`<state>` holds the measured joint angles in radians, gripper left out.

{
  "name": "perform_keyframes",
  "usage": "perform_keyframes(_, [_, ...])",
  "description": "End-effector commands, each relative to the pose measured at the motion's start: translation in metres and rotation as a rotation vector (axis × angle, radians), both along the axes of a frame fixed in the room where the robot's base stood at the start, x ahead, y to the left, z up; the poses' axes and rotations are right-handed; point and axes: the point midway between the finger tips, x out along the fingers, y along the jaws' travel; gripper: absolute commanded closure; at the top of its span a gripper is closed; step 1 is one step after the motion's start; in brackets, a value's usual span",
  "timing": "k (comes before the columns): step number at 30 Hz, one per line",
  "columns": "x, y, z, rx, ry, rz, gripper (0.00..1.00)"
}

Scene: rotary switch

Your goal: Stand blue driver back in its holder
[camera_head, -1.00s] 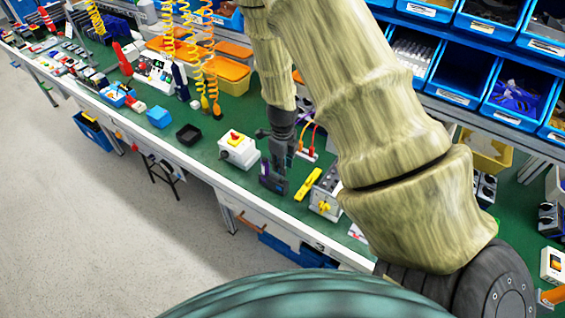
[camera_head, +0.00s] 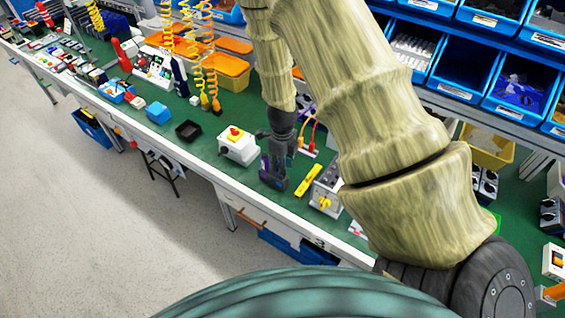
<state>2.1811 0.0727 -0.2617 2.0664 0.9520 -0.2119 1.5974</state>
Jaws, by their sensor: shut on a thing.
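My gripper (camera_head: 280,158) hangs over the green bench between the white switch box and the yellow-handled item. It is shut on a small dark tool with a blue-purple side, which looks like the blue driver (camera_head: 268,176). The fingers and the tool overlap, so the exact grip is hidden. The driver's lower end is close to the bench top, and I cannot tell whether it touches. I cannot make out its holder clearly; my arm covers part of the bench behind the gripper.
A white box with a red and yellow rotary switch (camera_head: 238,146) stands just left of the gripper. A yellow item (camera_head: 308,181) and a grey box with a yellow knob (camera_head: 326,193) stand to the right. A black tray (camera_head: 188,132) lies further left. Blue bins (camera_head: 457,78) line the back.

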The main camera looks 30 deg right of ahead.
Motion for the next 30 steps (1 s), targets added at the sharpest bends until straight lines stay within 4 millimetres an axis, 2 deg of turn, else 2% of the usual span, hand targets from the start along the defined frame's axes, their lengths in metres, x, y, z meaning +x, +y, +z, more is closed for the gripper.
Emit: perform_keyframes(30, [0.0,0.0,-0.024,0.001,0.0,-0.001,1.0])
